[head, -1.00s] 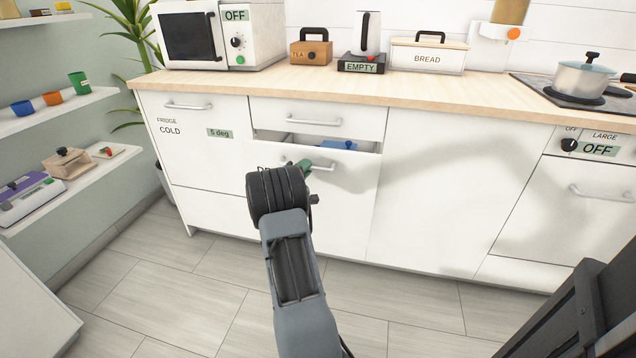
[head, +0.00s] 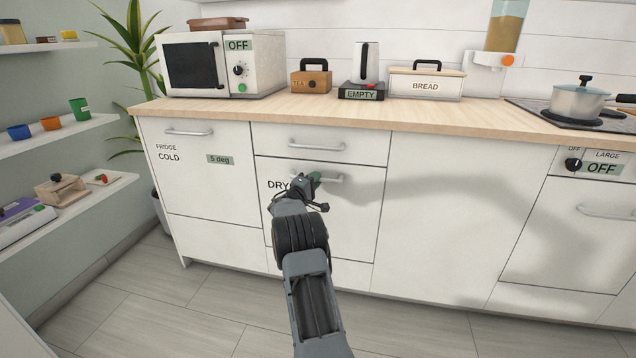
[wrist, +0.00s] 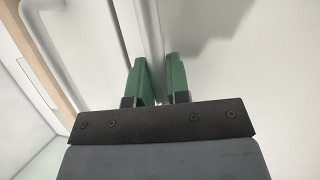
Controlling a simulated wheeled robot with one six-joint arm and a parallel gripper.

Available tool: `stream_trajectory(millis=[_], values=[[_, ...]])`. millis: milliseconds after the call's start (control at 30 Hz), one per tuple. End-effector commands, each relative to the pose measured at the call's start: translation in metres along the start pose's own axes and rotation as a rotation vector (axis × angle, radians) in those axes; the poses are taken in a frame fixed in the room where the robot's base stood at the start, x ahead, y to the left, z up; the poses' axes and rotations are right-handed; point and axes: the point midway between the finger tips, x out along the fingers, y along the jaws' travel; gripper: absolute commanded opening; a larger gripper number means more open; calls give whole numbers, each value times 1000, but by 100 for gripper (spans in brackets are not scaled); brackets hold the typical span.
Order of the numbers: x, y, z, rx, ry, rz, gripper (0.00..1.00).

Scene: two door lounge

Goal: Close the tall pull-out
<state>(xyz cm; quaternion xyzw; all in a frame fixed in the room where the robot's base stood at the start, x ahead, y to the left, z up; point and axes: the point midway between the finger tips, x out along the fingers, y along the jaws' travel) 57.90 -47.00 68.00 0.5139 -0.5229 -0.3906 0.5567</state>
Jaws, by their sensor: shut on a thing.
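The tall pull-out (head: 350,220) is the white front marked "DRY" below the top drawer. It now looks flush with the fronts beside it, with only a thin dark line along its top edge. Its grey bar handle (head: 334,180) runs across near the top. My gripper (head: 314,181) has green fingertips and is at the left part of this handle. In the wrist view, the fingers (wrist: 161,80) stand on both sides of the handle bar (wrist: 153,35), shut on it. My arm hides part of the front and its label.
The fridge front (head: 200,175) is to the left and a plain white front (head: 440,220) to the right. The top drawer (head: 320,144) above is shut. The wooden counter (head: 300,115) overhangs. Wall shelves (head: 60,135) stand at left; the floor in front is clear.

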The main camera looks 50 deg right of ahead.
Motion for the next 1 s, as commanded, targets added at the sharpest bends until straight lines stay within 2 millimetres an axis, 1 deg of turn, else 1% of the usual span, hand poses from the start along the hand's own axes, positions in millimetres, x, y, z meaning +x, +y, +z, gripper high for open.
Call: stream_trajectory(millis=[33, 267, 300, 500, 533, 733, 833, 933, 1000], values=[[2, 3, -2, 2, 8, 3, 0], [3, 4, -1, 3, 8, 4, 0], [3, 4, -1, 3, 7, 4, 21], [2, 3, -1, 2, 6, 3, 40], [2, 3, -1, 2, 5, 3, 41], [2, 2, 0, 2, 4, 2, 41], [-2, 3, 0, 2, 3, 2, 41], [-14, 3, -1, 1, 5, 0, 41], [-26, 4, -1, 0, 6, 0, 41]])
